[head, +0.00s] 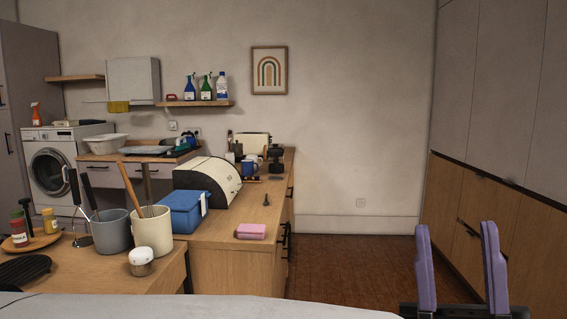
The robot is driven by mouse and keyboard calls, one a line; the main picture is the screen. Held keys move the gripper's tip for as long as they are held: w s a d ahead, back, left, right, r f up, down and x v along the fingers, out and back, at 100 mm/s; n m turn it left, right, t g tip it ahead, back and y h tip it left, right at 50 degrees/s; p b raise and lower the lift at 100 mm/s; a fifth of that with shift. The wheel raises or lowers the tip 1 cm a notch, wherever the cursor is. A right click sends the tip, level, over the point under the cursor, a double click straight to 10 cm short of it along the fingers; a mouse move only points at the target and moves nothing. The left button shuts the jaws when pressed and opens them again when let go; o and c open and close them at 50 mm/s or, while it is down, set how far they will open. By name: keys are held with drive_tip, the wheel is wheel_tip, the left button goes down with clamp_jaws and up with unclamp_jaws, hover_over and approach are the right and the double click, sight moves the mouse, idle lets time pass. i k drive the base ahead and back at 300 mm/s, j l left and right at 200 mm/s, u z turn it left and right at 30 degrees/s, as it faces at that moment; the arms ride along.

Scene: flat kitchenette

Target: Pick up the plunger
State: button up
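I cannot make out a plunger for certain in the head view. A small dark object (266,200) lies or stands on the long wooden counter (225,235), too small to identify. My gripper (456,231) shows at the lower right, with two purple fingers pointing up and spread wide apart. It is open and nothing shows between the fingers. It appears in front of the floor and the right-hand cabinets, apart from the counter.
The counter bears a pink sponge (251,231), a blue box (185,210) and a bread bin (209,181). Utensil pots (153,230) stand on the nearer worktop. A washing machine (50,170) is at the left. Brown floor (350,262) lies open between counter and right-hand cabinets (480,215).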

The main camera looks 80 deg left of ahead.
sight(275, 152)
drive_tip(key=u, duration=2.7)
drive_tip(key=i+l+z, duration=0.35)
drive_tip(key=i+z, duration=0.3)
drive_tip(key=i, duration=0.3)
drive_tip(key=i+l+z, duration=0.2)
drive_tip(key=i, duration=1)
drive_tip(key=i+u, duration=0.35)
drive_tip(key=i, duration=0.15)
drive_tip(key=i+l+u, duration=0.35)
drive_tip(key=i, duration=0.15)
drive_tip(key=i+l+u, duration=0.2)
drive_tip(key=u, duration=0.25)
drive_tip(key=i+l+u, duration=0.4)
